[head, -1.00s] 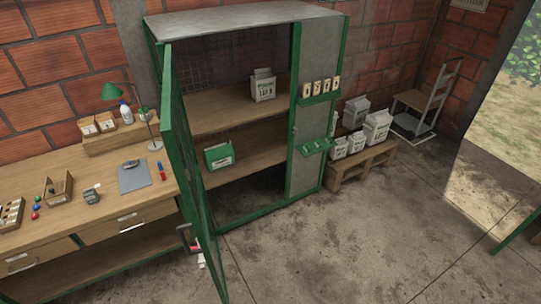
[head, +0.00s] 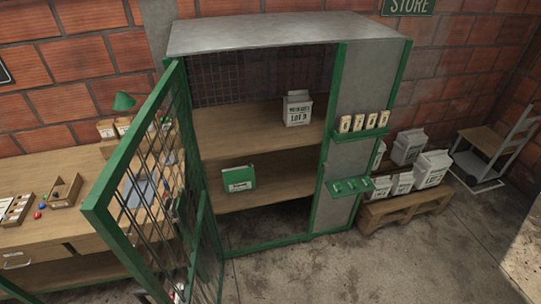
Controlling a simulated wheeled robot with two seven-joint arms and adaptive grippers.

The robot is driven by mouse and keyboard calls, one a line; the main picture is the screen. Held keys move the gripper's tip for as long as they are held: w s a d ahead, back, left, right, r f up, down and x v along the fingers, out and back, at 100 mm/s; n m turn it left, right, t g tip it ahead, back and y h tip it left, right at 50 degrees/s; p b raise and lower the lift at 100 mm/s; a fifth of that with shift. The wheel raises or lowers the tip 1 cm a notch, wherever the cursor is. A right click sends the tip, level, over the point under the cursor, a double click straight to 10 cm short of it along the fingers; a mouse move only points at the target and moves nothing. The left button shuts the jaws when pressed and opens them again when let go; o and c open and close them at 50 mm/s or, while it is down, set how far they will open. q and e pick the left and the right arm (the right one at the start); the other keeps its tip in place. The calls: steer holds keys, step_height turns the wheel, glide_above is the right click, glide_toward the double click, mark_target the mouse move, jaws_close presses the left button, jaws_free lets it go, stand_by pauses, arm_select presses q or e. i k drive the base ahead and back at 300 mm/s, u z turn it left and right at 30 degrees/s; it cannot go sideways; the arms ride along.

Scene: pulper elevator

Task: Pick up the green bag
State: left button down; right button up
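The green bag (head: 238,179) stands on the lower wooden shelf of the cabinet, towards its left side. It is a small green pack with a white label on its front. The cabinet's green mesh door (head: 160,190) is swung open at the left. Neither of my grippers can be clearly made out in the head view. A small pale and red shape low behind the door mesh is too hidden to identify.
A white bag marked LOT B (head: 297,108) stands on the upper shelf (head: 240,135). Several white bags sit on a wooden pallet (head: 415,203) at right. A workbench (head: 40,235) stands at left. The concrete floor (head: 400,265) in front is clear.

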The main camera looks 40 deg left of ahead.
mark_target(236, 180)
steer(key=i, duration=2.95)
steer(key=u, duration=2.75)
